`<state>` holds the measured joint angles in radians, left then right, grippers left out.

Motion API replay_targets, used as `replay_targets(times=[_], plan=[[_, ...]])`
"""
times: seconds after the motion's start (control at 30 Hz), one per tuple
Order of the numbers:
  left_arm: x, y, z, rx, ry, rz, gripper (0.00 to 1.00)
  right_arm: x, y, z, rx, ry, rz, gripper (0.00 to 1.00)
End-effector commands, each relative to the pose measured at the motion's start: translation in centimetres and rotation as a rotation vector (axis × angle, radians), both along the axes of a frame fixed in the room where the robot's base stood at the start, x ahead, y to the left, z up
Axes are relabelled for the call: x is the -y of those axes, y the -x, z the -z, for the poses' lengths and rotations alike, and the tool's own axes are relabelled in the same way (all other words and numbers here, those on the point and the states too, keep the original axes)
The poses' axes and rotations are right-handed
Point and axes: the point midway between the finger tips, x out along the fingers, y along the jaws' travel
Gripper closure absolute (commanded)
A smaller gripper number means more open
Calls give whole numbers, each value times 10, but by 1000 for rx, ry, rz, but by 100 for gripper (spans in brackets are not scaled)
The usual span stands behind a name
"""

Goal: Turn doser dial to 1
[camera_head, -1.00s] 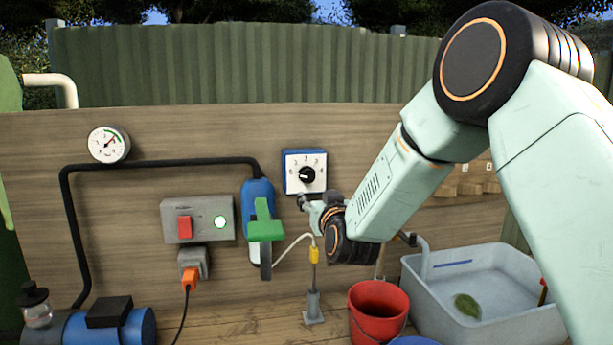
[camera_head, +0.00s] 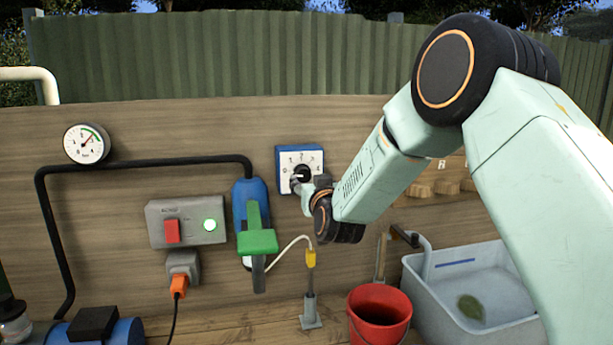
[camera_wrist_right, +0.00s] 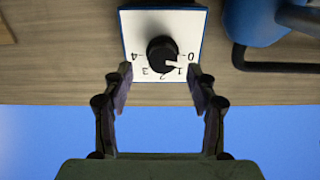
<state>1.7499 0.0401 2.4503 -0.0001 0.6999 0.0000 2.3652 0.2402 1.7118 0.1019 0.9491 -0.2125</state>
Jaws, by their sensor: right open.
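The doser dial is a black knob (camera_head: 300,174) on a white square plate with a blue edge (camera_head: 285,156), fixed to the wooden wall. Its numbers run from 0 to 4. In the right wrist view the knob (camera_wrist_right: 161,54) shows upside down, with its white pointer between 0 and 1. My right gripper (camera_head: 306,187) is in front of the lower part of the dial and hides some of it. In the wrist view the right gripper (camera_wrist_right: 160,75) is open and empty, its fingertips spread on both sides of the knob but short of it. My left gripper is out of view.
A blue doser body with a green lever (camera_head: 257,241) hangs left of the dial. A grey switch box (camera_head: 189,232) and a gauge (camera_head: 86,144) are further left. Below are a red bucket (camera_head: 390,299), a grey basin (camera_head: 420,293) and a yellow-tipped stand (camera_head: 311,258).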

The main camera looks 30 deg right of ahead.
Motion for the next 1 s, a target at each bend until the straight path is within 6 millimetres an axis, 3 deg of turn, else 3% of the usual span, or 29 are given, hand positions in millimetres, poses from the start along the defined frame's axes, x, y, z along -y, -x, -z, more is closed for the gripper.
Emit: replay_targets(times=[0.3, 0.7, 1.0], plan=[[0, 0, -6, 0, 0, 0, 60, 8, -32, 0, -1, 2, -1, 42], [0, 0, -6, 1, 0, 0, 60, 10, -39, 0, 0, 1, -1, 42], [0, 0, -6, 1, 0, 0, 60, 10, -39, 0, 0, 1, -1, 66]])
